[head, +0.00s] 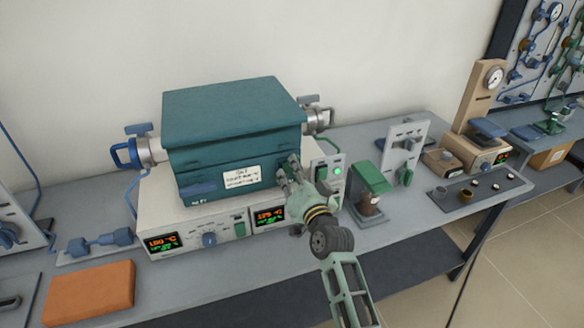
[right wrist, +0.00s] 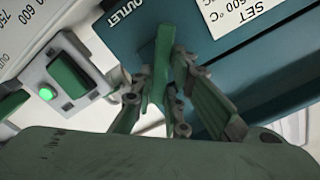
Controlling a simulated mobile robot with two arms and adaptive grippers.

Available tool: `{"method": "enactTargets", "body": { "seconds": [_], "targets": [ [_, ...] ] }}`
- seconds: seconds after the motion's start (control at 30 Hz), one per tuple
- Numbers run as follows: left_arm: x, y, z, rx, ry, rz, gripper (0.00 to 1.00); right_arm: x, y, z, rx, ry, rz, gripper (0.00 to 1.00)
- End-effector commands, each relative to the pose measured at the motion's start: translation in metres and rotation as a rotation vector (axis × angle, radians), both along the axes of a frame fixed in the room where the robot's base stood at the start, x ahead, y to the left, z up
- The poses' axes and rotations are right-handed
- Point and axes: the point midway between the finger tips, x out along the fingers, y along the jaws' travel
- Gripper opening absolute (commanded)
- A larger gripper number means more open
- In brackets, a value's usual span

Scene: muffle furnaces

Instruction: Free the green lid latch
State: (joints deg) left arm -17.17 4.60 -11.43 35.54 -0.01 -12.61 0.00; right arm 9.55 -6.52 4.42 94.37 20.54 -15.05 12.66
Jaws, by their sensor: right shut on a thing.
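The teal muffle furnace (head: 220,150) stands on a white control base, its lid (head: 232,105) down. The green lid latch (right wrist: 163,55) is an upright strip on the front face in the right wrist view, beside the OUTLET marking. In the head view my right gripper (head: 287,172) is at the furnace's front right and largely hides the latch. In the right wrist view its fingers (right wrist: 160,88) close around the latch from both sides. My left gripper is not in view.
A green rocker switch (right wrist: 70,77) with a lit green lamp is close beside the gripper. A white label (head: 241,176) is on the furnace front. A green-topped device (head: 371,178) stands to the right. An orange block (head: 90,292) lies at the front left of the bench.

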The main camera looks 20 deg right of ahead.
Motion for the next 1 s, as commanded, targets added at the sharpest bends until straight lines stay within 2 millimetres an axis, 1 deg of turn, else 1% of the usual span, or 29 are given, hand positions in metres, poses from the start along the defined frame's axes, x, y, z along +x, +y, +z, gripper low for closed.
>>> {"method": "enactTargets", "body": {
  "seconds": [0.03,0.2,0.6,0.8,1.0],
  "targets": [
    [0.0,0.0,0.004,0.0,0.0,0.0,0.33,0.0,-0.001,0.001,0.045,0.002,-0.001,0.0],
    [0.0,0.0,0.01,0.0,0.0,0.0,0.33,0.0,-0.002,0.0,0.207,0.007,-0.001,0.0],
    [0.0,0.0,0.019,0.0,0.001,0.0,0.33,0.0,-0.004,-0.003,0.576,0.019,-0.001,0.0],
    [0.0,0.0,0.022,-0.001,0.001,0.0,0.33,0.0,-0.004,-0.005,0.723,0.023,-0.002,0.0],
    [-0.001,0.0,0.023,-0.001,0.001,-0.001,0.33,0.0,-0.004,-0.006,0.823,0.027,-0.002,0.0]
  ]
}}
